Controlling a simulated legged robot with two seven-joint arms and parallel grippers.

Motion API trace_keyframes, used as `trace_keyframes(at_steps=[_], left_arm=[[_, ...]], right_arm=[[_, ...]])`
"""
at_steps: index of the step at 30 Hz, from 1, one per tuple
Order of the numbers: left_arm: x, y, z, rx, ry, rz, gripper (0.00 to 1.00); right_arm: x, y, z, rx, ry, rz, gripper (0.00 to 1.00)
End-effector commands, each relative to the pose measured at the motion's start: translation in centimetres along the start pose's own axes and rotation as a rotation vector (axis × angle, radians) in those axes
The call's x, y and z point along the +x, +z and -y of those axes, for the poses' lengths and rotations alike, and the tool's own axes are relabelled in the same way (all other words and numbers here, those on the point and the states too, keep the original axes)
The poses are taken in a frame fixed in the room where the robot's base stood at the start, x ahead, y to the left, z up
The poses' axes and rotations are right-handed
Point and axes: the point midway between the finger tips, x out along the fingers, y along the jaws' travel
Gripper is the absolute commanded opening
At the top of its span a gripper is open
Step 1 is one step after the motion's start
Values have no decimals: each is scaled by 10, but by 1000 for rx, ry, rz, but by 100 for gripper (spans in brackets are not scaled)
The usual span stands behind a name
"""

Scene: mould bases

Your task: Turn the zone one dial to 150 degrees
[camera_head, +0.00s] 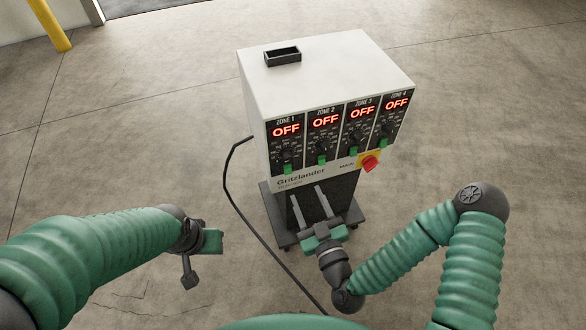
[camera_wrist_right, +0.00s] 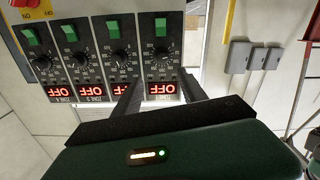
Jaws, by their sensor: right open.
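The white controller box (camera_head: 320,65) has a row of zone panels on its front. The zone one panel is leftmost in the head view, with a red OFF display (camera_head: 286,131), a small black dial (camera_head: 287,154) and a green switch (camera_head: 288,169). In the wrist view, upside down, the zone one dial (camera_wrist_right: 161,54) is the rightmost. My right gripper (camera_head: 307,192) is open and empty, its fingers pointing up below the panels. In the wrist view its fingertips (camera_wrist_right: 161,80) flank the zone one display, apart from the dial. My left gripper (camera_head: 203,244) is far left of the box.
The other zone displays also read OFF. A red knob on a yellow plate (camera_head: 370,162) sits at the box's lower right. The box stands on a dark wheeled base (camera_head: 352,213). A black cable (camera_head: 236,205) runs down to the floor. Concrete floor around is clear.

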Motion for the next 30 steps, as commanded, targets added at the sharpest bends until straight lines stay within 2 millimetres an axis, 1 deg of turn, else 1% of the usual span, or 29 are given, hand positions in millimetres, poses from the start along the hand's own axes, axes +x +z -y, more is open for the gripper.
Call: trace_keyframes(at_steps=[1,3,4,5,6,12,15,18,20,27,28,30], left_arm=[[25,6,0,0,0,1,36],[41,10,0,0,0,1,36],[37,9,0,0,0,2,36],[32,8,0,0,0,3,36],[32,8,0,0,0,2,36],[40,10,0,0,0,0,36],[42,10,0,0,0,1,36],[44,11,0,0,0,1,36],[44,11,0,0,0,1,36],[44,11,0,0,0,1,36],[44,11,0,0,0,1,36],[44,11,0,0,0,1,36]], right_arm=[[10,13,1,-2,4,-5,49],[22,13,2,-2,2,-5,49],[29,7,1,-1,1,-4,49],[38,3,0,-1,2,-1,49],[48,2,0,0,2,0,49],[99,4,1,1,0,1,49],[117,4,2,2,-2,2,49],[129,3,2,0,-2,3,49],[132,3,2,1,-4,3,49],[134,2,2,0,-4,4,49],[134,2,2,0,-4,4,48],[134,2,2,0,-4,4,39]])
